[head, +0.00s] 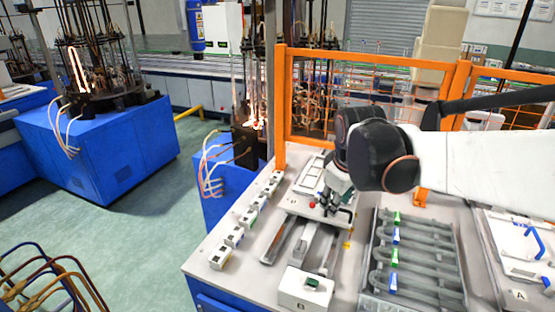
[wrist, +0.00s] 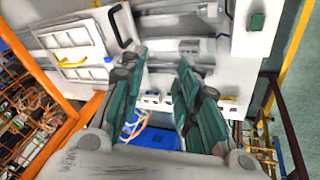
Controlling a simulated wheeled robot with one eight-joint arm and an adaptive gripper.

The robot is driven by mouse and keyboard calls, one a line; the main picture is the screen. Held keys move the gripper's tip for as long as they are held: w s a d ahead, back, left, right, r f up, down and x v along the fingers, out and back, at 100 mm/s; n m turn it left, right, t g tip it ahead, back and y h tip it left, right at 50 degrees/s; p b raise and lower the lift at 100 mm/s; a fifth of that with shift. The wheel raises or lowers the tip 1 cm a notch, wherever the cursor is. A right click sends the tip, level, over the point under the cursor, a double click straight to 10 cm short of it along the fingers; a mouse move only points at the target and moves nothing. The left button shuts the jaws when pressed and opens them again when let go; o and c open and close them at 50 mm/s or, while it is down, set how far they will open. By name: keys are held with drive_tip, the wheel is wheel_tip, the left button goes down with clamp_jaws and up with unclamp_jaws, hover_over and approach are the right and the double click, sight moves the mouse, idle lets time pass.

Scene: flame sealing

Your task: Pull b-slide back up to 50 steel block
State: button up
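The b-slide carriage (head: 309,207) is a pale plate with a red knob, on metal rails (head: 279,242) behind the box marked B (head: 305,289). A black bar handle (head: 349,213) stands at its right side. In the wrist view the slide plate (wrist: 88,78) is at upper left with a black handle (wrist: 121,27). My gripper (head: 333,203) is over the slide, beside the handle. In the wrist view my gripper (wrist: 160,62) has its two green-padded fingers apart, with nothing between them; the handle is outside them. I cannot identify the 50 steel block.
A tray of grey tubes (head: 416,262) with green and blue clips lies right of the slide. A row of small white sockets (head: 234,237) lines the table's left edge. An orange mesh fence (head: 365,65) stands behind. The A station (head: 520,255) is at far right.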

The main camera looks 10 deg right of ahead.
drive_tip(key=w+d+n+g+p, duration=0.2)
drive_tip(key=w+d+n+p, duration=0.3)
drive_tip(key=w, duration=0.6)
drive_tip(key=x, duration=0.5)
drive_tip(key=d+x, duration=0.1)
drive_tip(key=x, duration=0.3)
drive_tip(key=p+x, duration=0.1)
drive_tip(key=x, duration=0.4)
drive_tip(key=shift+s+d+f, duration=0.2)
drive_tip(key=shift+d+f, duration=0.1)
drive_tip(key=shift+d, duration=0.05)
clamp_jaws()
